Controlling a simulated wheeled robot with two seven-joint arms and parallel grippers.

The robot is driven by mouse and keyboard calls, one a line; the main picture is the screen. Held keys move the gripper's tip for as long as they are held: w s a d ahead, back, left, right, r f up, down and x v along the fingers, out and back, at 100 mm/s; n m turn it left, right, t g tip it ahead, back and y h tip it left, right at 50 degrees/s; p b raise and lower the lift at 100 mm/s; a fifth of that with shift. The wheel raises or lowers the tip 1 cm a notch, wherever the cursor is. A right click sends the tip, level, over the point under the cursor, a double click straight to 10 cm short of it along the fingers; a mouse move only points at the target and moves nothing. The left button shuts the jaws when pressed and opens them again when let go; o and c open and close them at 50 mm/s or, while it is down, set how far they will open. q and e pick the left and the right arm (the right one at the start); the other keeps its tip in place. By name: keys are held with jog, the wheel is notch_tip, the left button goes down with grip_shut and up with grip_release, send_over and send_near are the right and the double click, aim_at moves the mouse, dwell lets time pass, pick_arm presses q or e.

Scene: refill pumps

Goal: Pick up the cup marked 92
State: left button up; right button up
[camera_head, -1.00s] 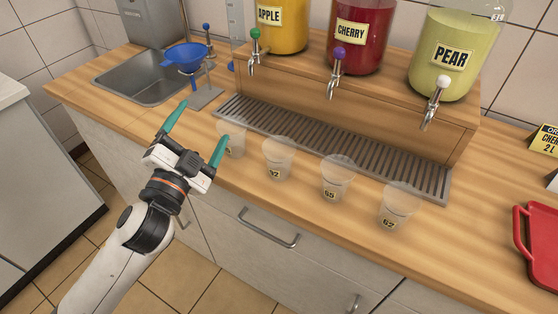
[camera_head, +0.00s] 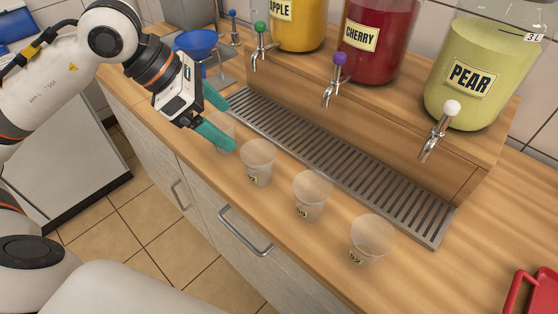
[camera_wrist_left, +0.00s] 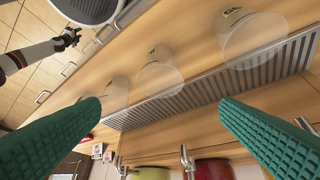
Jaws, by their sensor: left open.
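Several clear plastic cups stand in a row along the counter. The second from the left (camera_head: 258,158) bears a small label that seems to read 92; it also shows in the left wrist view (camera_wrist_left: 254,40). The third cup (camera_head: 311,192) and the fourth cup (camera_head: 372,236) have small labels, hard to read. My left gripper is open and empty, beside the first cup and left of the second. My right gripper (camera_wrist_left: 70,38) appears small in the left wrist view.
A drip tray (camera_head: 345,175) runs behind the cups, below taps of the cherry (camera_head: 375,45) and pear (camera_head: 480,75) dispensers. A blue funnel (camera_head: 195,43) stands at the back left. A red tray (camera_head: 535,295) lies at the right. The counter's front edge is close to the cups.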

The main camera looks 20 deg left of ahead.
pick_arm(q)
jog(key=p, duration=0.1)
send_near(258, 152)
jog(key=d, duration=0.3)
jog(key=shift+s+f, duration=0.4)
jog(key=shift+w+d+f, duration=0.15)
jog(key=shift+d+f, duration=0.25)
jog(key=shift+f, duration=0.05)
jog(key=p+x, duration=0.1)
jog(key=x, duration=0.2)
jog(key=shift+d+f, duration=0.2)
jog(key=shift+f, duration=0.05)
jog(key=shift+w+d+f, duration=0.2)
jog(key=shift+f, duration=0.25)
jog(key=c, duration=1)
pick_arm(e)
jog(key=shift+s+a+r, duration=0.25)
jog(key=shift+a+r, duration=0.05)
jog(key=shift+r, duration=0.3)
jog(key=shift+s+a+r, duration=0.2)
jog(key=shift+a+r, duration=0.05)
jog(key=shift+r, duration=0.35)
